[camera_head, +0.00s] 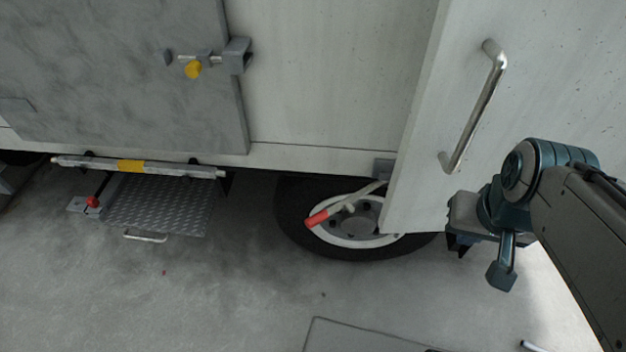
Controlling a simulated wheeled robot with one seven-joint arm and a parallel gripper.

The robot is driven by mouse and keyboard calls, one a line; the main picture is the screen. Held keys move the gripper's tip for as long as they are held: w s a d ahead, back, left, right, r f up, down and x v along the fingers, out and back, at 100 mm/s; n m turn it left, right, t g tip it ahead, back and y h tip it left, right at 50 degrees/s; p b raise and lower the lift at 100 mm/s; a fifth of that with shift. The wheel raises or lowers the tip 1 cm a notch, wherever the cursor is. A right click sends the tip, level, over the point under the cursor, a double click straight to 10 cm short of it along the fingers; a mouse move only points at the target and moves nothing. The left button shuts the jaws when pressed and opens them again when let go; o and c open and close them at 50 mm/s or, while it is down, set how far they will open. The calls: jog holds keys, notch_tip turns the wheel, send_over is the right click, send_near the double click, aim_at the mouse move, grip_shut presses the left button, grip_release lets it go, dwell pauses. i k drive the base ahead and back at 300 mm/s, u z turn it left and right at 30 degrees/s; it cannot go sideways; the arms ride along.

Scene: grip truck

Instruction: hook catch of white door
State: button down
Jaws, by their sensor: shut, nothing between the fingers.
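The white door (425,140) stands swung out from the truck's side at the right, with a metal bar handle (478,108) on its face. A pale lever with a red grip (318,218) sticks out low beside the door's lower edge, in front of the wheel. It runs up to a small grey bracket (383,168) on the truck's lower edge, and looks like the catch; its far end is partly hidden by the door. My gripper (459,245) is shut and empty, pointing down near the door's lower right part, right of the lever and apart from it.
A grey door (120,70) with a yellow-knobbed latch (195,68) is at the upper left. A step plate (160,203) hangs below a bar with a yellow band (131,166). The wheel (290,215) sits behind the lever. The concrete floor in front is mostly clear.

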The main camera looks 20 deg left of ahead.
aim_at(321, 216)
jog(key=u, duration=1.55)
jog(key=i, duration=0.7)
jog(key=z, duration=0.6)
